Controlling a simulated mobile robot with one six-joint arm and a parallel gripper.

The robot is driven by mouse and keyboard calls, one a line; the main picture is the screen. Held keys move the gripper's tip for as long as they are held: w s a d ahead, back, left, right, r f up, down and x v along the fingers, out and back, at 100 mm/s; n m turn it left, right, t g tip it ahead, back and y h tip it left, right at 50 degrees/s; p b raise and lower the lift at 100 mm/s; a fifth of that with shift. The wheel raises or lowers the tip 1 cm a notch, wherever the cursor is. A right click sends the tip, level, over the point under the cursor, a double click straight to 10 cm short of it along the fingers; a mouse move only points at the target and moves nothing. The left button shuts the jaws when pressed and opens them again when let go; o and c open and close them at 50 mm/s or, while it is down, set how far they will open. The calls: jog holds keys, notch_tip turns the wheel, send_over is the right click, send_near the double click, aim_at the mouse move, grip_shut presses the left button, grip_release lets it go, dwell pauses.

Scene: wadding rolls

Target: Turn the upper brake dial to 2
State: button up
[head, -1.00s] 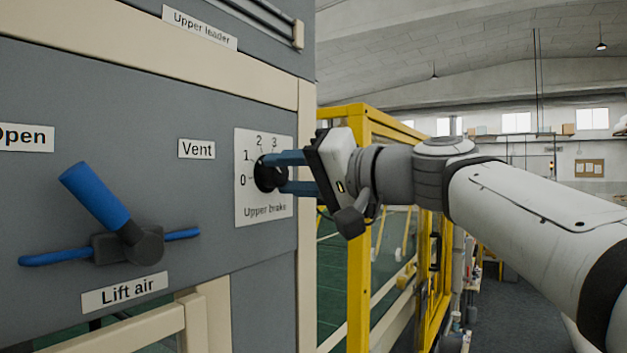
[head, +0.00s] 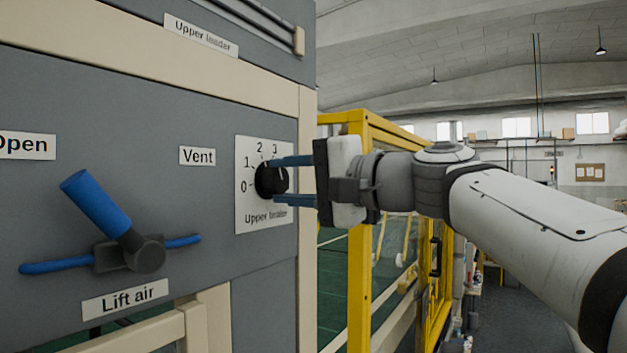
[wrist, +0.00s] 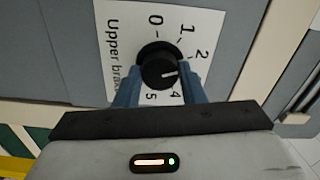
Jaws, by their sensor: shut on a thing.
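The upper brake dial (head: 266,178) is a round black knob on a white plate (head: 248,212) with numbers around it, labelled "Upper brake". My gripper (head: 274,181) reaches it from the right, with one blue finger above and one below in the head view. In the wrist view the two fingers flank the dial (wrist: 160,68), and the gripper is shut on it. The dial's white mark points right in that view, a little below the 2. The right finger covers the 3, so the exact setting is hard to read. The 0, 1, 2, 4 and 5 show.
The blue lift air handle (head: 97,203) sticks out of the grey panel (head: 190,255) left of the dial. A cream post (head: 307,230) edges the panel. A yellow frame (head: 358,250) stands behind my gripper.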

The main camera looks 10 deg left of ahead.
jog(key=o, duration=1)
jog(key=shift+b+v, duration=1)
jog(key=shift+v, duration=2.9)
jog(key=d+f+h, duration=0.3)
jog(key=f, duration=0.7)
jog(key=d+f+g+h, duration=0.1)
jog(key=d+f+h, duration=0.15)
jog(key=f, duration=0.65)
jog(key=d+f+h, duration=0.2)
jog(key=f+h, duration=0.2)
jog(key=f, duration=0.6)
jog(key=s+d+f+n+g+h, duration=0.1)
jog(key=s+d+f+h, duration=0.1)
jog(key=f, duration=0.5)
jog(key=s+d+f+g+h, duration=0.1)
jog(key=s+d+f+h, duration=0.1)
jog(key=s+d+f, duration=0.2)
jog(key=s+d+f+n+g+h, duration=0.1)
jog(key=s+d+f+h, duration=0.2)
jog(key=f, duration=0.7)
jog(key=shift+s+d+n, duration=0.15)
jog(key=shift+s+d, duration=0.15)
jog(key=shift+d, duration=0.4)
jog(key=shift+s+d+n, duration=0.15)
jog(key=shift+s+d, duration=0.2)
jog(key=shift+d, duration=0.35)
